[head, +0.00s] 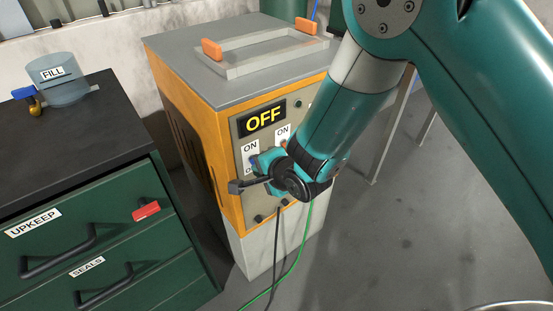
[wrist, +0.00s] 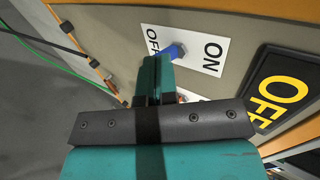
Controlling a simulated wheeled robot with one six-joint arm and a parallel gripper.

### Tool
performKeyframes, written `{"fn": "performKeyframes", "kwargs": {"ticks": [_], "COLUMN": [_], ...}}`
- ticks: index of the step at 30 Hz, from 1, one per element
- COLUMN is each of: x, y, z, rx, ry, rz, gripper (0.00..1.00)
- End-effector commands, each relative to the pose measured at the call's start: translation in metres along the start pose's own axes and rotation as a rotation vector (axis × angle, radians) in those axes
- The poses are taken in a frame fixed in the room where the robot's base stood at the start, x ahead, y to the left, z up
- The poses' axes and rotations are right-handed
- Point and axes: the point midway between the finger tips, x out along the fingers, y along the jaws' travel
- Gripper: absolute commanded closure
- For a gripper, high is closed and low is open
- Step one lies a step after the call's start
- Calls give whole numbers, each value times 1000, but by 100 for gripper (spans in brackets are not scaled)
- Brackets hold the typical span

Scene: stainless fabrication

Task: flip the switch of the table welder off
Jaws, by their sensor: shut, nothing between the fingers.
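The table welder (head: 185,120) is an orange and grey box. A black display (head: 262,118) on its front panel reads OFF in yellow; it also shows in the wrist view (wrist: 285,98). Below it are two white ON/OFF label plates. The left plate has a blue toggle switch (wrist: 174,51), its lever lying nearer the OFF lettering in the wrist view. The second plate is mostly hidden behind my gripper. My gripper (wrist: 152,66) is shut and empty, its tips right beside the blue switch; I cannot tell whether they touch. It also shows in the head view (head: 265,162).
A green drawer cabinet (head: 90,225) labelled UPKEEP and SEALS stands at the left, with a grey FILL canister (head: 62,80) on it. A black cable and a green cable (head: 295,262) hang from the welder's front. The floor to the right is clear.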

Motion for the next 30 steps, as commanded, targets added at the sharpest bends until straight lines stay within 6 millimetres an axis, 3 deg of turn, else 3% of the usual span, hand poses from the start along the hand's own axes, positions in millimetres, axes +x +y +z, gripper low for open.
{"fn": "performKeyframes", "kwargs": {"ticks": [25, 30], "x": [-11, -24], "y": [-12, -13], "z": [-5, -5], "rx": [3, 2], "ry": [6, 5], "rz": [5, 5], "gripper": [100, 100]}}
